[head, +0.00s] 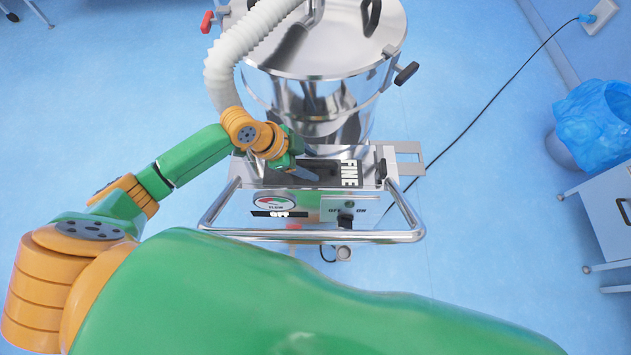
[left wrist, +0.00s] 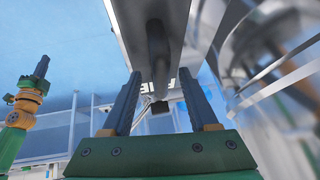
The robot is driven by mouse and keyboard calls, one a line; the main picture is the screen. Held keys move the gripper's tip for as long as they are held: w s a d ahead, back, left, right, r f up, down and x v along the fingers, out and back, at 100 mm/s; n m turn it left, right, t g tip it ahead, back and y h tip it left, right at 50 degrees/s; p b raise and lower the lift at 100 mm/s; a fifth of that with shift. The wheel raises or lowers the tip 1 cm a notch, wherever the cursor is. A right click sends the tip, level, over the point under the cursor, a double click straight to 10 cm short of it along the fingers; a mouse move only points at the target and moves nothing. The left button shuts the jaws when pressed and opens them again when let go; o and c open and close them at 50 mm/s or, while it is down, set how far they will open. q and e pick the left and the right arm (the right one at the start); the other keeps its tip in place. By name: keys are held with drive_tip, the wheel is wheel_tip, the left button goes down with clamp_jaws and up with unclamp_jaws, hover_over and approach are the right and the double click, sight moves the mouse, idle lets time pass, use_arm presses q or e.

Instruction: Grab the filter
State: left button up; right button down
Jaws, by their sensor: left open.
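The filter (head: 349,174), a flat piece lettered FINE with a dark middle, sits on top of the machine's front housing. My left gripper (head: 308,175) is over its left part. In the left wrist view my left gripper (left wrist: 160,105) is open, with its two dark fingers apart. A dark handle bar (left wrist: 158,60) on a grey metal face lies ahead between the fingers; I cannot tell whether they touch it. Part of the lettering shows beyond. My right gripper (left wrist: 41,67) is raised at the left of the left wrist view, too small to read; the head view does not show it.
A steel drum (head: 325,60) with a white ribbed hose (head: 240,50) stands behind the housing. A grey cabinet (head: 608,215) and blue-lined bin (head: 590,125) stand right. Floor between is clear except a black cable.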

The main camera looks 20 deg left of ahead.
use_arm(q)
drive_tip(key=shift+w+d+f, duration=0.15)
drive_tip(key=shift+d+f, duration=0.15)
drive_tip(key=shift+f, duration=0.2)
drive_tip(key=shift+w+f, duration=0.2)
drive_tip(key=shift+f, duration=0.05)
clamp_jaws()
drive_tip(key=shift+r, duration=0.1)
idle(0.8)
